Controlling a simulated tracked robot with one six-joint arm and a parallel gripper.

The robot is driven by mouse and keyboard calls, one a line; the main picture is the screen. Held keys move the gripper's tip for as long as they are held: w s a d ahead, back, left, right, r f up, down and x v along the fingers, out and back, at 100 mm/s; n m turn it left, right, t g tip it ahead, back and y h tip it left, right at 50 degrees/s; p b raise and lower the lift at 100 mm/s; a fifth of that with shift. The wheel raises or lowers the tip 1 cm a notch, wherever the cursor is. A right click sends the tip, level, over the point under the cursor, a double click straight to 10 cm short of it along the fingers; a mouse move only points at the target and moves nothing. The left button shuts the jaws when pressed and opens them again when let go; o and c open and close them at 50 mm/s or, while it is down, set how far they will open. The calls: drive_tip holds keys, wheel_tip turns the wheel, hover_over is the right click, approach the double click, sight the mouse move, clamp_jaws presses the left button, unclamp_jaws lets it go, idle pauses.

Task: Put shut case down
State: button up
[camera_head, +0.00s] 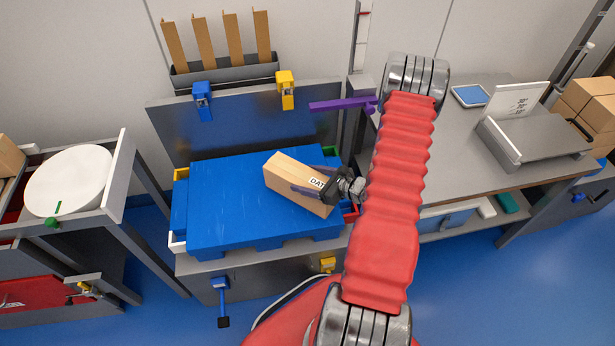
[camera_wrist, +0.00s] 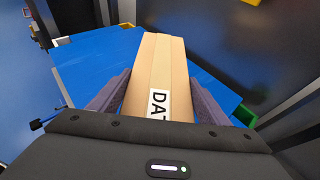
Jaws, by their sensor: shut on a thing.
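A shut cardboard case (camera_head: 290,177) with a white label reading "DAT" is held over the blue slab-like carrier (camera_head: 225,205). In the wrist view the case (camera_wrist: 157,62) lies lengthwise between the two dark fingers, its taped seam facing me. My gripper (camera_head: 314,186) is shut on the case from the right, one finger on each side. The case sits at an angle to the carrier's edges. I cannot tell whether its underside touches the blue top (camera_wrist: 98,58). The rest of the blue top is bare.
A grey back panel with blue (camera_head: 202,101) and yellow (camera_head: 285,90) clamps rises behind the carrier. A purple bar (camera_head: 340,104) juts out at right. A round white dish (camera_head: 70,180) stands left; a grey bench with a scale-like device (camera_head: 535,137) and cartons (camera_head: 590,105) stands right.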

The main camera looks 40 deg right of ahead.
drive_tip(key=shift+f, duration=1.35)
drive_tip(key=o, duration=2.1)
drive_tip(key=shift+f, duration=0.15)
drive_tip(key=shift+s, duration=0.1)
drive_tip(key=v, duration=1.2)
